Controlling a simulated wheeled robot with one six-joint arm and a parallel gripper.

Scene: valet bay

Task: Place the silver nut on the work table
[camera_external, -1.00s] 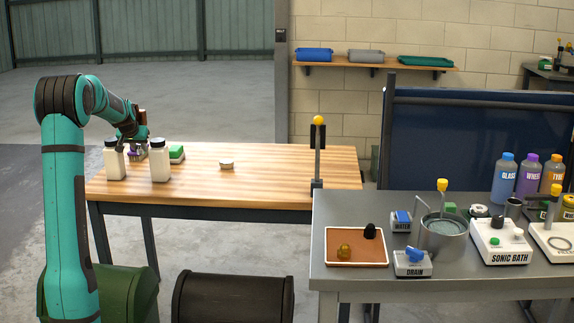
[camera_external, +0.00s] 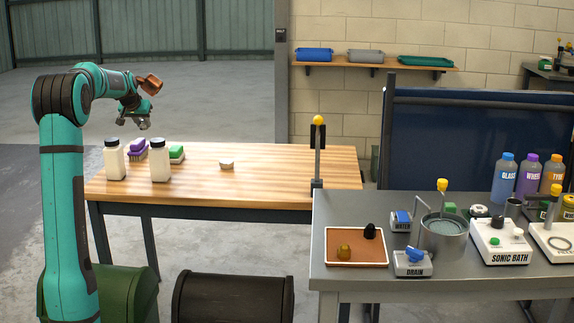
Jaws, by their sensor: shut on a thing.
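My gripper (camera_external: 134,123) is in the air above the far left end of the wooden-topped work table (camera_external: 270,185). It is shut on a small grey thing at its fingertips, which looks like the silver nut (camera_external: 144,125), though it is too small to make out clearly. The gripper is above and apart from the two white bottles and the brushes. The middle and right of the wooden top are mostly bare.
Two white bottles (camera_external: 160,162), a purple brush (camera_external: 137,148) and a green brush (camera_external: 177,153) crowd the table's left end. A small pale round tin (camera_external: 227,163) lies mid-table. A post with a yellow knob (camera_external: 318,120) stands right. A grey metal bench (camera_external: 340,285) holds several items.

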